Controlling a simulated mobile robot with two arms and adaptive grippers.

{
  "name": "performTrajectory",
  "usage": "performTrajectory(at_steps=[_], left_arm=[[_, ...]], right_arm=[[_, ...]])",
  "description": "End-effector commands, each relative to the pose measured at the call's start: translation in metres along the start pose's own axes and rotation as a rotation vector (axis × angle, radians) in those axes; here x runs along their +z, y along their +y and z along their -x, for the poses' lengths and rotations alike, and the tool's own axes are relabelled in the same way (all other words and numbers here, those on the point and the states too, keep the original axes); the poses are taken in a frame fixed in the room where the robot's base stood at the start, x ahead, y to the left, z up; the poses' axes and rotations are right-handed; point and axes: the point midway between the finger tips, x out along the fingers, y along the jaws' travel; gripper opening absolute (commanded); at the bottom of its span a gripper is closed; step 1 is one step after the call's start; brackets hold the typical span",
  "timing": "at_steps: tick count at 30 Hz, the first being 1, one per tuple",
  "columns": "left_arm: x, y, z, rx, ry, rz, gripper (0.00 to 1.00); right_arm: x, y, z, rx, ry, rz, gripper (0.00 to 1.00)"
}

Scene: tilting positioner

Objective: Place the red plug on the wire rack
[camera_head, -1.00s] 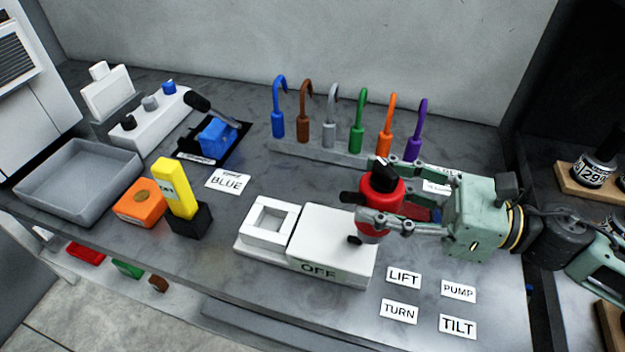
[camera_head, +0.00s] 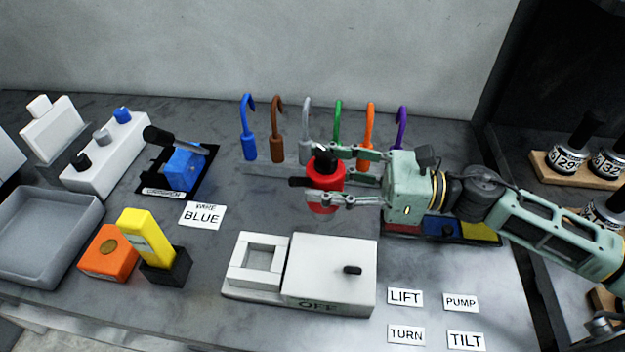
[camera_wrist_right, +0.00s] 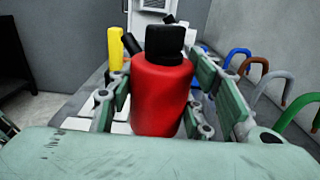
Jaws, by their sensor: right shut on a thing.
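My right gripper (camera_head: 345,176) is shut on a red bottle-shaped thing (camera_head: 325,187) with a black cap and a black stub at its side. It is upright, behind the white box. In the right wrist view the red thing (camera_wrist_right: 160,95) fills the middle, between the fingers. I cannot tell whether it is the red plug; no other clear red plug shows. Behind it, a low grey strip (camera_head: 262,170) that may be the wire rack runs along a row of hooked wires, from the blue wire (camera_head: 249,145) to the purple wire (camera_head: 401,130). My left gripper is not in view.
The white box marked OFF (camera_head: 330,270) lies in front. A tray with coloured sections (camera_head: 480,232) is partly behind my right arm. The yellow tool (camera_head: 145,237), orange block (camera_head: 108,255) and grey bin (camera_head: 45,235) stand at left. Labels lie front right.

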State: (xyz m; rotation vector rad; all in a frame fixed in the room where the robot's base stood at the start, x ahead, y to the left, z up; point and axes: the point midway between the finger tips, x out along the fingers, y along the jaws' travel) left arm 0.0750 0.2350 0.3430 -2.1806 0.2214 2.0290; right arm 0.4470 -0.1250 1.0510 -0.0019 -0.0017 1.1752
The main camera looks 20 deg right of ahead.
Motion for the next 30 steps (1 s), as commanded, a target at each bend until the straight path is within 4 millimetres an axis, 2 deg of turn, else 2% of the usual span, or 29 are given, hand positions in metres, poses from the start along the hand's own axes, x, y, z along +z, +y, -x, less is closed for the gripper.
performTrajectory(at_steps=[1, 4, 10, 15, 21, 24, 30], left_arm=[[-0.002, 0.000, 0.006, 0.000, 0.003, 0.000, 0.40], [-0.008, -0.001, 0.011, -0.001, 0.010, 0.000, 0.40], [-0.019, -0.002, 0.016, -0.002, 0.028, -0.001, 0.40], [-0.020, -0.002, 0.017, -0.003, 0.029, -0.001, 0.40], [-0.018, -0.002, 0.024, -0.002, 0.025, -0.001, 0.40], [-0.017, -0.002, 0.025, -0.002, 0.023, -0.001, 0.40], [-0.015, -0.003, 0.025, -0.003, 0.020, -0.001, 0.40]], right_arm=[[-0.001, -0.012, -0.005, -0.005, -0.007, 0.001, 0.13], [-0.014, -0.030, -0.014, -0.004, -0.005, 0.000, 0.13], [-0.034, -0.056, -0.026, -0.002, -0.003, 0.000, 0.13], [-0.042, -0.062, -0.029, 0.001, -0.002, -0.001, 0.13], [-0.071, -0.062, -0.029, -0.001, -0.001, -0.005, 0.13], [-0.079, -0.061, -0.029, -0.001, -0.001, -0.002, 0.13], [-0.081, -0.061, -0.029, -0.001, -0.001, -0.001, 0.13]])
